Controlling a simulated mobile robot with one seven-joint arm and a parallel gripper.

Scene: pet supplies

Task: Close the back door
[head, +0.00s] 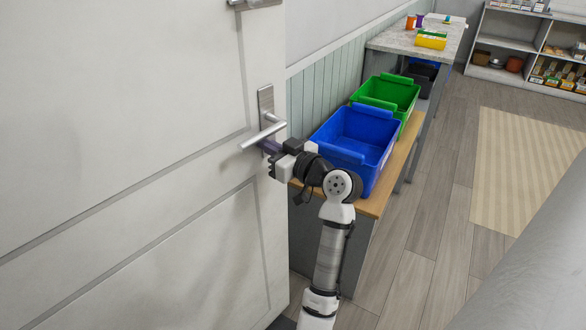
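The back door (120,150) is a white panelled door filling the left of the head view. Its free edge is near the middle-left, and it stands open in front of the wall and bench behind it. A metal lever handle (262,133) sits on a plate near that edge. My gripper (270,150) is at the door's edge just below and right of the handle, with my arm reaching up from the bottom. The fingers are small and partly hidden against the door, so I cannot tell whether they touch it or are open.
A wooden bench (372,205) behind the door holds a blue bin (372,160) and a green bin (400,90), close to my arm. A grey-topped table (400,42) and white shelves (510,30) stand farther back. The wood floor (430,230) is clear around a beige rug (530,160).

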